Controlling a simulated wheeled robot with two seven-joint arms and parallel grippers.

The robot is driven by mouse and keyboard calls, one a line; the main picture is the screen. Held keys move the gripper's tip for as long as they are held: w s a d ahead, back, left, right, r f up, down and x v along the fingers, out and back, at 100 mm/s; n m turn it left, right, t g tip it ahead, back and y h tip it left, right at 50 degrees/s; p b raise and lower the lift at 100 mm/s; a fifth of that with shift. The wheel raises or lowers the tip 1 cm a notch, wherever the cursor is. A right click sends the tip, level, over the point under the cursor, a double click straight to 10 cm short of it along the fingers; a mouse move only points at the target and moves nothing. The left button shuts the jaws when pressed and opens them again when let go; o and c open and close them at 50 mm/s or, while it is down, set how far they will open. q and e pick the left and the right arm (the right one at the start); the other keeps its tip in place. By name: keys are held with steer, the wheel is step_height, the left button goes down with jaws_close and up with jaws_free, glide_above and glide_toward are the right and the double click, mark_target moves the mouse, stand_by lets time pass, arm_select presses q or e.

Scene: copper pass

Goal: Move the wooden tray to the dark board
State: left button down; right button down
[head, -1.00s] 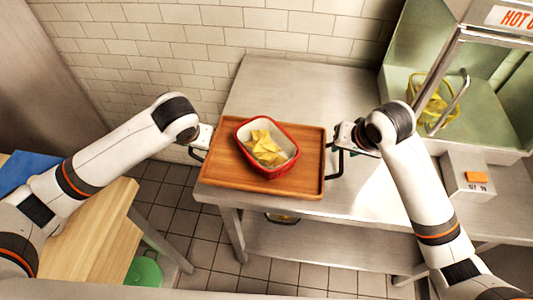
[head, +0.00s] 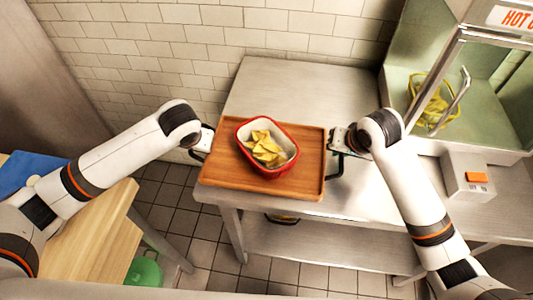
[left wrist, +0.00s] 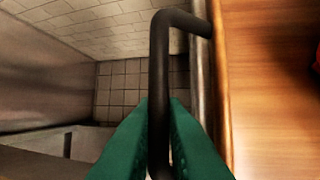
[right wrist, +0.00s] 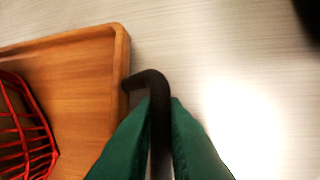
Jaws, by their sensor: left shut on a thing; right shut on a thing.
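The brown wooden tray (head: 225,171) lies on the steel table, with its front edge near the table's front edge. A red-rimmed basket (head: 266,171) with yellow chips (head: 264,148) stands on it. My left gripper (head: 204,150) is shut on the tray's black left handle, seen close in the left wrist view (left wrist: 160,50). My right gripper (head: 340,152) is shut on the black right handle, which also shows in the right wrist view (right wrist: 150,78). I cannot tell whether the tray is lifted at all. I cannot make out a dark board.
The steel table (head: 285,88) is bare behind the tray. A hot cabinet (head: 460,75) with a yellow basket (head: 434,103) stands at the right, a control box (head: 467,178) before it. A wooden counter (head: 90,225) with a blue board (head: 30,168) is at the left.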

arm_select(q)
steer(key=shift+r, duration=0.15)
arm_select(e)
steer(key=shift+r, duration=0.15)
